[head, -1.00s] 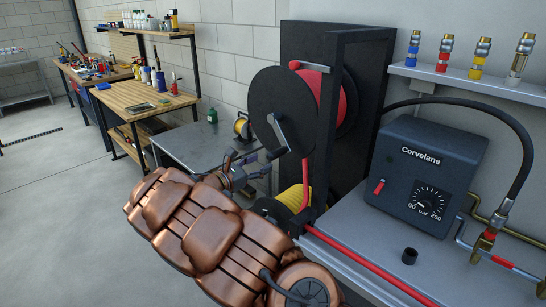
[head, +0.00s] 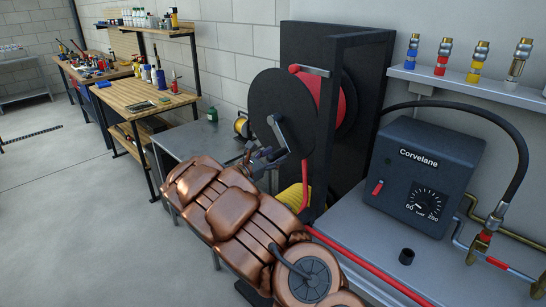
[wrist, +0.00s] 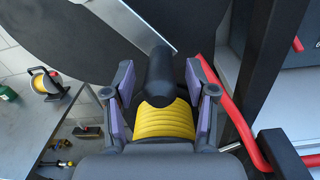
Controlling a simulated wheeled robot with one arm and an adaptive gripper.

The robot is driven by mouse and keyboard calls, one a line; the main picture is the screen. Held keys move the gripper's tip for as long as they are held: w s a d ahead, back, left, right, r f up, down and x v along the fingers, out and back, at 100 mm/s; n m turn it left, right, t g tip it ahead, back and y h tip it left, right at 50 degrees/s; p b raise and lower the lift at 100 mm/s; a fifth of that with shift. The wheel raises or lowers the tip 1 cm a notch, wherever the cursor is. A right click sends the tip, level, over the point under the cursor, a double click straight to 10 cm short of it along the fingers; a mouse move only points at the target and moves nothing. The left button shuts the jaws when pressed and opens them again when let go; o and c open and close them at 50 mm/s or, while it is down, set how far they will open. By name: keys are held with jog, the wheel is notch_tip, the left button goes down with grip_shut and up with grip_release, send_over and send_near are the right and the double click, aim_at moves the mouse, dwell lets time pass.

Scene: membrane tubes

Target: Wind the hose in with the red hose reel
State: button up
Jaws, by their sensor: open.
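The red hose reel stands in a black frame, its red hose (head: 349,103) wound behind a black side disc (head: 266,103). A metal crank arm (head: 277,131) on the disc ends low in a black handle. In the wrist view this handle (wrist: 159,68) sits between the two purple-padded fingers of my gripper (wrist: 160,85). The fingers are open, with a gap on each side of the handle. In the head view my gripper (head: 266,157) is at the crank's lower end, partly hidden by my arm. The red hose (head: 345,255) runs down from the reel and along the bench.
A yellow hose reel (head: 291,196) sits below the red one; its hose (wrist: 164,122) shows behind the handle. A Corvelane gauge box (head: 424,175) and a small black cap (head: 406,256) stand on the right bench. A smaller yellow reel (head: 242,126) is on the grey table.

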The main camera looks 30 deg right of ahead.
grip_shut()
dwell(0.4)
